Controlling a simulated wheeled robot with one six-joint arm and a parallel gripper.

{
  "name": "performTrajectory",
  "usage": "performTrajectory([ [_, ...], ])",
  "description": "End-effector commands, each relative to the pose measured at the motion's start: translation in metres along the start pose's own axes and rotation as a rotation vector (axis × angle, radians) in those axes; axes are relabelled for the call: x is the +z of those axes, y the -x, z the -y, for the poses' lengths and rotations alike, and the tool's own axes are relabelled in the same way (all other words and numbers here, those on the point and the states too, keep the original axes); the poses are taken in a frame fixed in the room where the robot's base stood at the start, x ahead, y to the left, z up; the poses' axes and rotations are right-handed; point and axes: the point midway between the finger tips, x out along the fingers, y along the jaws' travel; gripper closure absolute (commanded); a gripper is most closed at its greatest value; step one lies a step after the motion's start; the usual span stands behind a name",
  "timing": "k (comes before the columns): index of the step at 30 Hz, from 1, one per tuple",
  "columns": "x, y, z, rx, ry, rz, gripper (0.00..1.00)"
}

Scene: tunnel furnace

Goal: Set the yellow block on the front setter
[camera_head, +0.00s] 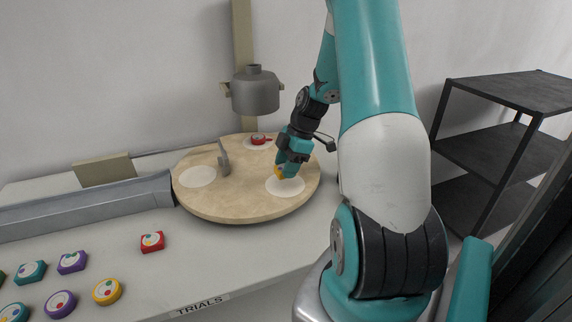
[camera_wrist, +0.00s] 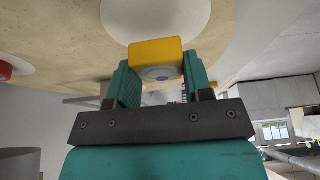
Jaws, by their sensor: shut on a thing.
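The yellow block (camera_wrist: 155,52) is held between the two fingers of my gripper (camera_wrist: 160,82) in the wrist view. In the head view a sliver of the yellow block (camera_head: 278,173) shows beside my gripper (camera_head: 287,168). It is just above or at the white front setter (camera_head: 287,188), a disc on the round tan turntable (camera_head: 232,204). I cannot tell whether the block touches it. The front setter also shows in the wrist view (camera_wrist: 155,17), beyond the block.
A red piece (camera_head: 258,139) sits on the back setter; the left setter (camera_head: 196,176) is bare. A grey upright plate (camera_head: 223,158) stands on the turntable. A grey pot-like hood (camera_head: 255,90) is behind. Several coloured pieces lie front left, including a yellow round one (camera_head: 107,292).

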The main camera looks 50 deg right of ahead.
Motion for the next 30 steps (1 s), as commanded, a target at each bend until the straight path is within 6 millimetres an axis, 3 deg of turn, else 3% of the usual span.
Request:
performTrajectory([
  [10, 0.001, 0.0, 0.0, 0.0, 0.0, 0.0, 0.79],
  [30, 0.011, -0.025, 0.0, 0.0, 0.0, 0.0, 0.79],
])
